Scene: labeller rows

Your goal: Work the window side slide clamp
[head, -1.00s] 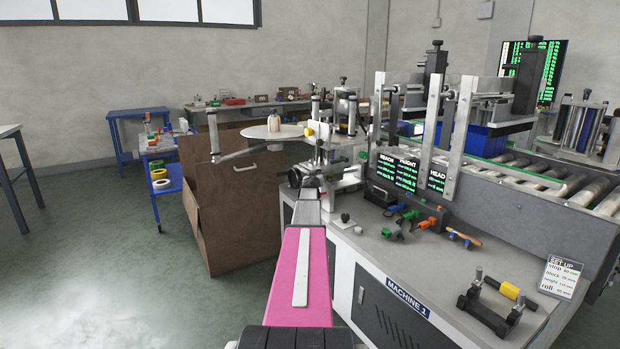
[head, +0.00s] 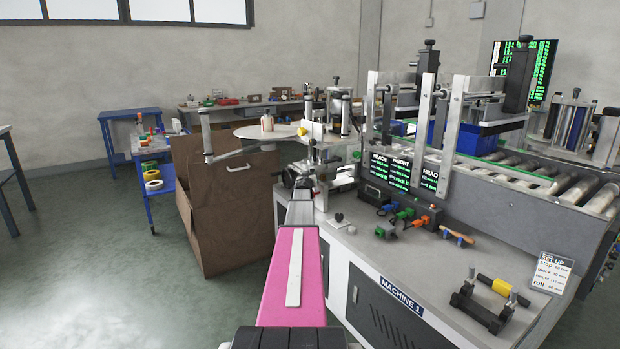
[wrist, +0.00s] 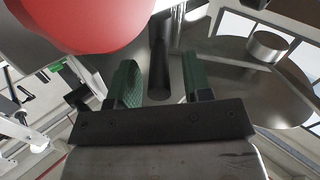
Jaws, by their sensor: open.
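My gripper (wrist: 160,84) is open in the wrist view, with its two green fingertips apart. A dark upright rod (wrist: 159,66) shows in the gap between them; I cannot tell whether it is the slide clamp's handle or whether it touches a finger. A large red rounded knob (wrist: 85,18) is very close to the camera and covers the upper left. In the head view my pink arm reaches to the near side of the labeller, beside a black knob (head: 288,178) on its metal slide. The fingertips cannot be made out there, and I cannot single out the window side clamp.
Two metal uprights (head: 452,125) and screens stand right. Small coloured clamps (head: 405,214) and a yellow-handled tool (head: 492,285) lie on the bench.

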